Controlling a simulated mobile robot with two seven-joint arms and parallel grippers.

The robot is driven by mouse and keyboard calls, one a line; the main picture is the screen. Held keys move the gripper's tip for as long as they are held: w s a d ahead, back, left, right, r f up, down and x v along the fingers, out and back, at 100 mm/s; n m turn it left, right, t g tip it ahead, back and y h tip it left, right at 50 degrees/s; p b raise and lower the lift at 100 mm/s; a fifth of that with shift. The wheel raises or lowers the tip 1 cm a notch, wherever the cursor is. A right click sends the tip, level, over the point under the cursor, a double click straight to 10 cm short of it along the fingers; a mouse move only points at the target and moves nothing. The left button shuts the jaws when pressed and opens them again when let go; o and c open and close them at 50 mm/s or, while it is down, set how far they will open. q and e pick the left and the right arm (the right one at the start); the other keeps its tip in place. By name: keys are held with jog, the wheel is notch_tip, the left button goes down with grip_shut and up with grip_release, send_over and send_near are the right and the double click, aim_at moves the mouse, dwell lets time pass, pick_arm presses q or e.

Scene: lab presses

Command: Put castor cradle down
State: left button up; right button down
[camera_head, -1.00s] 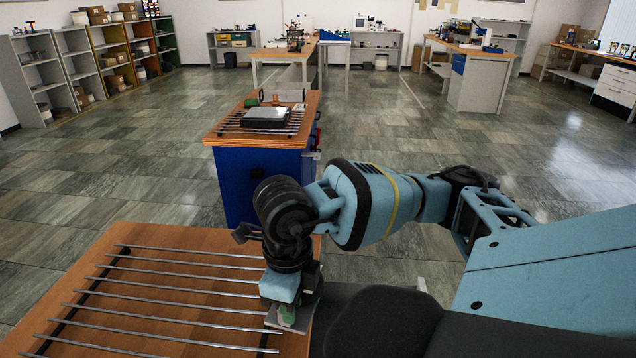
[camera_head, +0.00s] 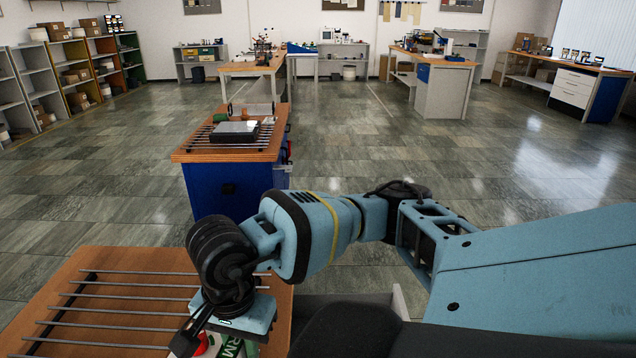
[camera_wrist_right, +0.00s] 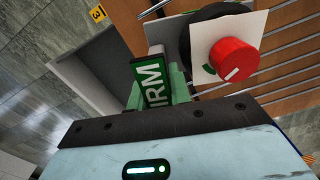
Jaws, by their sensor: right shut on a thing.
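My right gripper (camera_head: 228,326) is low over the front edge area of the near wooden bench, pointing down. In the right wrist view it is shut on a green piece (camera_wrist_right: 178,84), which I take to be the castor cradle. A green plate with white letters ending in "RM" (camera_wrist_right: 153,82) shows at the piece. Most of the held thing is hidden by the gripper. I cannot tell whether it touches the bench. My left gripper is not in view.
The near bench (camera_head: 150,262) carries a rack of metal rods (camera_head: 120,300). A red knob (camera_wrist_right: 232,59) on a white plate is close beside the held piece. A grey panel (camera_wrist_right: 85,72) stands at its left. A blue bench (camera_head: 225,185) stands ahead, with open floor around.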

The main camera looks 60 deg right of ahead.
jog(key=n, duration=0.2)
jog(key=a+n, duration=0.1)
jog(key=n, duration=0.2)
jog(key=a+n, duration=0.1)
jog(key=n, duration=0.1)
jog(key=shift+w+a+f+n, duration=0.1)
jog(key=shift+w+a+n, duration=0.1)
jog(key=shift+n, duration=0.2)
jog(key=n, duration=0.2)
jog(key=a+n, duration=0.1)
jog(key=n, duration=0.3)
jog(key=shift+w+a+f+n, duration=0.1)
jog(key=shift+a+f+n, duration=0.1)
jog(key=shift+a+n, duration=0.2)
jog(key=shift+d, duration=0.2)
